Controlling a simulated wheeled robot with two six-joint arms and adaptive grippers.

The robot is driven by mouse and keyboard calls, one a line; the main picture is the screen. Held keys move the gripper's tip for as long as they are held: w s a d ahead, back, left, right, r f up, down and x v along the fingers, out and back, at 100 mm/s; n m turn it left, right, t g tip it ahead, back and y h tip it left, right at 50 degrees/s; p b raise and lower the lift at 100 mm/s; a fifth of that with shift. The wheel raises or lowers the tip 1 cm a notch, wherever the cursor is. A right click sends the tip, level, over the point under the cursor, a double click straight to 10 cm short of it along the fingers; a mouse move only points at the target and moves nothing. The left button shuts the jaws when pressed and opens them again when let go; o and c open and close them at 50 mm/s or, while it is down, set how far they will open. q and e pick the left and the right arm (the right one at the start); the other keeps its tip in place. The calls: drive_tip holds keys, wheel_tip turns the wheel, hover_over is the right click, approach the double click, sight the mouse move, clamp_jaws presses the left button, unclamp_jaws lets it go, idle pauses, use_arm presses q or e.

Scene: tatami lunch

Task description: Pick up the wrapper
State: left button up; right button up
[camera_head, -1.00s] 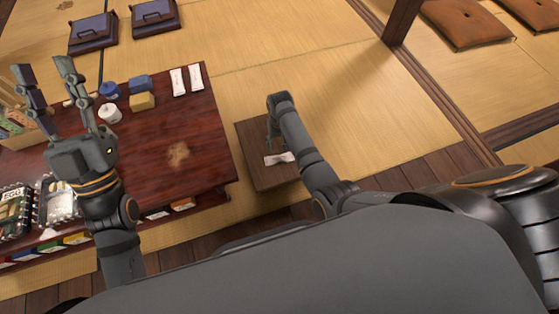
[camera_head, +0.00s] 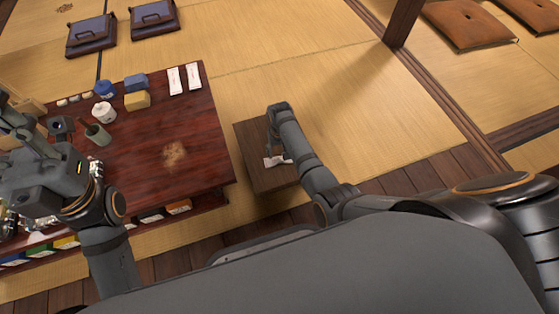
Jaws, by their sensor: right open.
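A small white wrapper (camera_head: 269,162) lies on the low brown side table (camera_head: 258,180), right of the large dark red table. My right gripper (camera_head: 274,148) points down over the wrapper and is open. Its arm link hides part of the fingers, and I cannot tell whether they touch the wrapper. My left gripper (camera_head: 38,125) is over the left end of the large table, its fingers turned away to the left. I cannot tell how far apart they are.
The large table (camera_head: 200,150) bears two white packets (camera_head: 184,79), a yellow block (camera_head: 137,100), a blue block (camera_head: 136,83), a white jar (camera_head: 103,112) and a green-grey cup (camera_head: 97,134). Tatami floor (camera_head: 340,95) is clear beyond the side table. A wooden post (camera_head: 402,20) stands at the back.

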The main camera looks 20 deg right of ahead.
sight(280, 158)
wheel_tip(280, 158, down, 5)
drive_tip(key=b, duration=0.3)
drive_tip(key=shift+w+r, duration=0.15)
drive_tip(key=shift+r, duration=0.15)
drive_tip(key=shift+c, duration=0.4)
drive_tip(key=c, duration=0.7)
